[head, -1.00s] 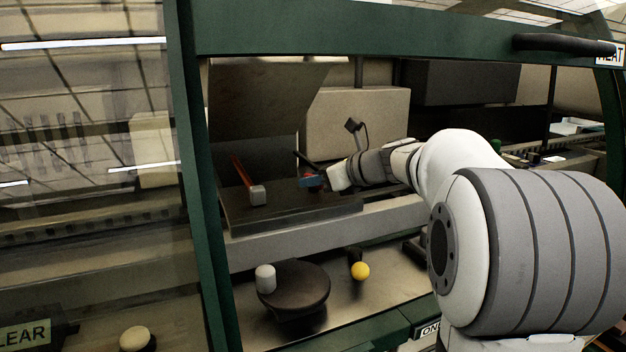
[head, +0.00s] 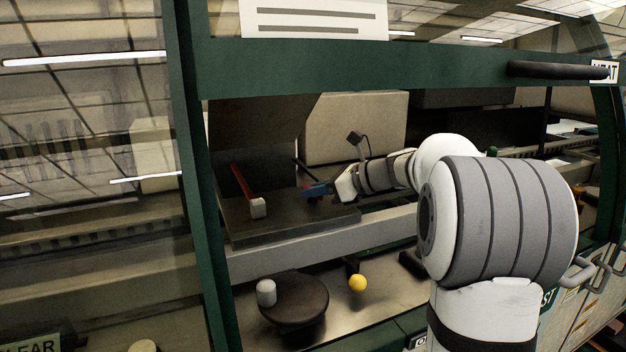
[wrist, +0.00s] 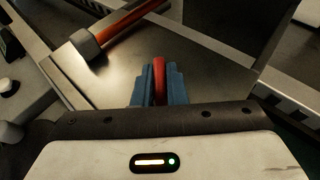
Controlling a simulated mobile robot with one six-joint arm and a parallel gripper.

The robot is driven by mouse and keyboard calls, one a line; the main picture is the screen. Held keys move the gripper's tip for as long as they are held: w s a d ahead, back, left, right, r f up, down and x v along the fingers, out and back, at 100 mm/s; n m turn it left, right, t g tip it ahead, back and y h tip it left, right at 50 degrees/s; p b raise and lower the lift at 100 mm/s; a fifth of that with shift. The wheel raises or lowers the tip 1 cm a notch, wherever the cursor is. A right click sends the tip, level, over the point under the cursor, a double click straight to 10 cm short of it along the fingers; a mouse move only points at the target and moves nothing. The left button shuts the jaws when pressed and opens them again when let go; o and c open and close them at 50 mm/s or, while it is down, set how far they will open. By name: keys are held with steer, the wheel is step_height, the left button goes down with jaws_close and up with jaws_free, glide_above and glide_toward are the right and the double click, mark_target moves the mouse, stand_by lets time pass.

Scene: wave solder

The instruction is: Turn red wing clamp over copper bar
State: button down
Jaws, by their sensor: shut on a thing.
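My gripper (head: 314,189) has blue fingers and reaches in from the right over a dark plate (head: 285,228). In the wrist view the fingers (wrist: 158,84) are shut on the red wing clamp (wrist: 159,72), whose red part stands up between them. In the head view only a little red shows by the fingers. The copper bar (head: 241,180), orange-red with a grey block (head: 258,207) at its near end, lies left of my gripper, apart from it. It also shows in the wrist view (wrist: 129,27). The clamp's lower part is hidden by the fingers.
A green frame (head: 390,68) runs above the opening, with a green post (head: 195,190) at left. Below the plate are a dark round disc with a pale knob (head: 266,292) and a yellow ball (head: 357,283). A beige box (head: 355,128) stands behind.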

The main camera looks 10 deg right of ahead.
stand_by(0.3)
steer(key=c, duration=1.5)
jaws_free()
steer(key=shift+o, duration=0.2)
steer(key=p+v, duration=0.1)
steer(key=v, duration=0.7)
steer(key=shift+w+f, duration=0.1)
